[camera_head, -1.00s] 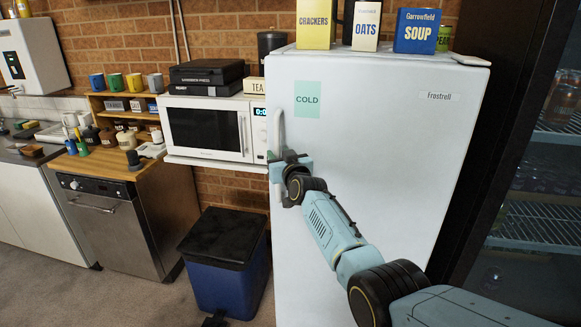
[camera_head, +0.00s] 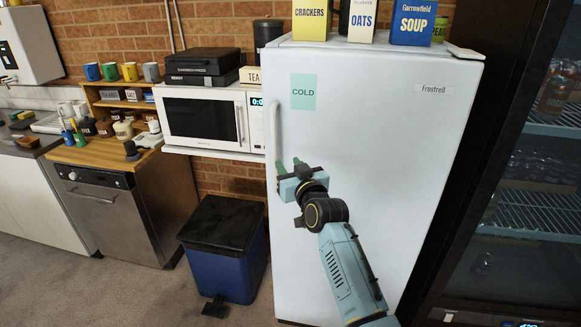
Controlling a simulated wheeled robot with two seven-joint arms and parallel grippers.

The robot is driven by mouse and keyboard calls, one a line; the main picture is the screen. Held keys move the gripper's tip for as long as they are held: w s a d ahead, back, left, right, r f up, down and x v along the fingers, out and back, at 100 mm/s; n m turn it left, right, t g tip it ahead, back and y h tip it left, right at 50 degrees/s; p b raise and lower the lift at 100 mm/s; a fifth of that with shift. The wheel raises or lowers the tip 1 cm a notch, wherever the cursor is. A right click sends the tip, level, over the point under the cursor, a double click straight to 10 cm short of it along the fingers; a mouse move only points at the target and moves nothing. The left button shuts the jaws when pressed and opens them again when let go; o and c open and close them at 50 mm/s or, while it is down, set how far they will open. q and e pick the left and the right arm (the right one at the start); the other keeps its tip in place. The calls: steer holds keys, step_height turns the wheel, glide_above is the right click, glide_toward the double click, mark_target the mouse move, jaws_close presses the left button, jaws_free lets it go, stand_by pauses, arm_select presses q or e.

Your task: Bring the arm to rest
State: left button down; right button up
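My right arm reaches up from the bottom of the head view in front of the white fridge (camera_head: 400,130). Its gripper (camera_head: 289,165) is beside the lower end of the fridge's white vertical handle (camera_head: 274,130). The two fingers point up and away from me, stand apart, and hold nothing that I can see. Whether a finger touches the handle is unclear. The fridge door looks shut. My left gripper is not in view.
A blue bin with a black lid (camera_head: 222,230) stands left of the fridge, below the microwave (camera_head: 205,122). Boxes, including the blue soup box (camera_head: 412,27), stand on the fridge. A dark glass-fronted cooler (camera_head: 530,190) is on the right. Grey floor (camera_head: 130,290) is open at the front left.

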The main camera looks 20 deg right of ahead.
steer(key=shift+s, duration=0.2)
stand_by(0.3)
steer(key=s+f+g+b, duration=0.1)
steer(key=s+f+g, duration=0.2)
steer(key=s+f, duration=0.8)
steer(key=s+a+f+n+g+b, duration=0.1)
steer(key=s+f+g+b, duration=0.2)
steer(key=f, duration=1.6)
steer(key=s+f+g, duration=0.3)
steer(key=s+f, duration=0.5)
steer(key=f, duration=0.8)
steer(key=s+d+f+g+b, duration=0.1)
steer(key=s+f, duration=0.5)
steer(key=s, duration=0.7)
steer(key=s+d+f+g+b, duration=0.1)
steer(key=s+f+g, duration=0.3)
steer(key=s, duration=0.9)
steer(key=s+d+f+g+h+b, duration=0.1)
steer(key=s+d+f+g, duration=0.1)
steer(key=s+f, duration=0.7)
steer(key=s+g, duration=0.1)
steer(key=s, duration=0.4)
steer(key=shift+f+n, duration=0.15)
steer(key=shift+n, duration=0.25)
steer(key=shift+s, duration=0.1)
